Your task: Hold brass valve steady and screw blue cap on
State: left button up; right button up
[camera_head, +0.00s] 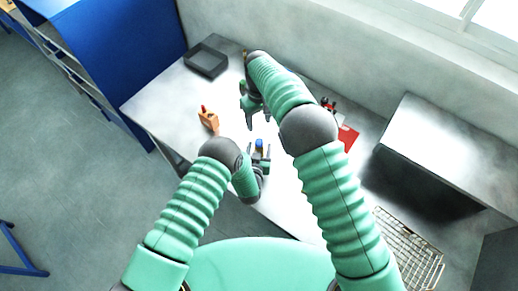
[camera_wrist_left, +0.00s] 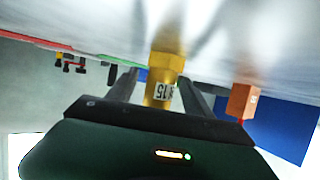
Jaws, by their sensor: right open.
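The brass valve (camera_wrist_left: 163,70) stands between the two fingers of my left gripper (camera_wrist_left: 160,88) in the left wrist view, with a white label on it. I cannot tell whether both fingers touch it. In the head view my left gripper (camera_head: 261,160) is low over the work surface, with the small blue cap (camera_head: 259,144) at its fingers. Whether the cap sits on the valve is too small to tell. My right gripper (camera_head: 256,118) is open and empty, just above and behind the blue cap, with its fingers pointing down.
A dark tray (camera_head: 206,60) is at the back left. A red item (camera_head: 347,137) lies right, partly behind my right arm.

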pick_arm(q)
jog(key=shift+s, duration=0.1)
jog(key=b+v, duration=0.3)
jog(key=v, duration=1.2)
jog(key=shift+s+f, duration=0.15)
jog(key=shift+s, duration=0.1)
jog(key=shift+s+a+r, duration=0.15)
jog(key=shift+s+r, duration=0.2)
jog(key=shift+s, duration=0.2)
